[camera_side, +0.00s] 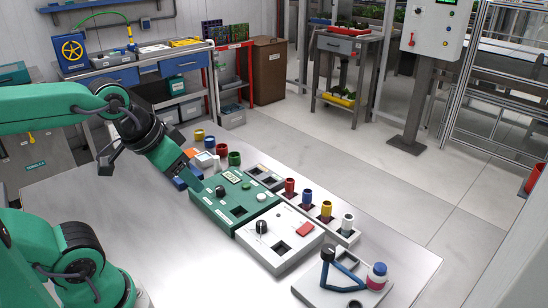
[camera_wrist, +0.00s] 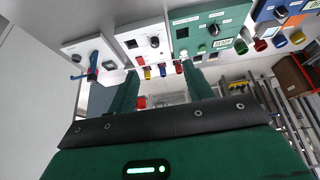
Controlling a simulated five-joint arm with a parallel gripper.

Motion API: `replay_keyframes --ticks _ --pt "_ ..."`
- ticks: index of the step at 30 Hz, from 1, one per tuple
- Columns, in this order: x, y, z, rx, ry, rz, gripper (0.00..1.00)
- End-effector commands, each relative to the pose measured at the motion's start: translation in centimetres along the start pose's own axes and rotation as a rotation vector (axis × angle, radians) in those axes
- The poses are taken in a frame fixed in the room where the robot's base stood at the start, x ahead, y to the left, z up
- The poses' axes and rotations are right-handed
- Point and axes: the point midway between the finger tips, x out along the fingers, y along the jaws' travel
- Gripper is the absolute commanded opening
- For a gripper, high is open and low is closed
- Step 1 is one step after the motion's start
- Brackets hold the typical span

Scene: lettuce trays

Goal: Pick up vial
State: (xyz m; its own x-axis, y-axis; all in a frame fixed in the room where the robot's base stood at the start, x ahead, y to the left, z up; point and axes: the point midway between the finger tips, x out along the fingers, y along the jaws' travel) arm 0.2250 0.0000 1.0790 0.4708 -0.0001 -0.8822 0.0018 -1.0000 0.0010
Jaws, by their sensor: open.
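No object is labelled as a vial. A small white bottle (camera_side: 376,280) with a dark blue top stands upright on the white lever panel (camera_side: 312,290) at the right front. Small red (camera_side: 290,187), blue (camera_side: 307,197), yellow (camera_side: 326,210) and white (camera_side: 347,224) cylinders stand in a row behind the panels. My gripper (camera_side: 196,180) is at the left end of the green panel (camera_side: 228,208), its tips in front of the panel's left part. In the wrist view my gripper (camera_wrist: 160,68) has its two green fingers apart with nothing held between them.
A white panel (camera_side: 270,250) with a black knob and red button stands beside the green one. Yellow (camera_side: 199,135), red (camera_side: 221,150) and green (camera_side: 234,158) cups stand at the back left. The table front (camera_side: 200,270) is clear.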

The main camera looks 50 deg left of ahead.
Motion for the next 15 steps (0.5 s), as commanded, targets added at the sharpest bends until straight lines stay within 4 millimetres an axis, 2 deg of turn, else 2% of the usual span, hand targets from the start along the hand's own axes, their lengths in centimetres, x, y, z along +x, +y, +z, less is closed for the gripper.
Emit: replay_keyframes --ticks 8,15 --pt "0.1 0.1 -2.1 -0.027 -0.032 0.001 0.51" --pt "0.9 0.3 -5.5 -0.076 -0.083 0.001 0.51"
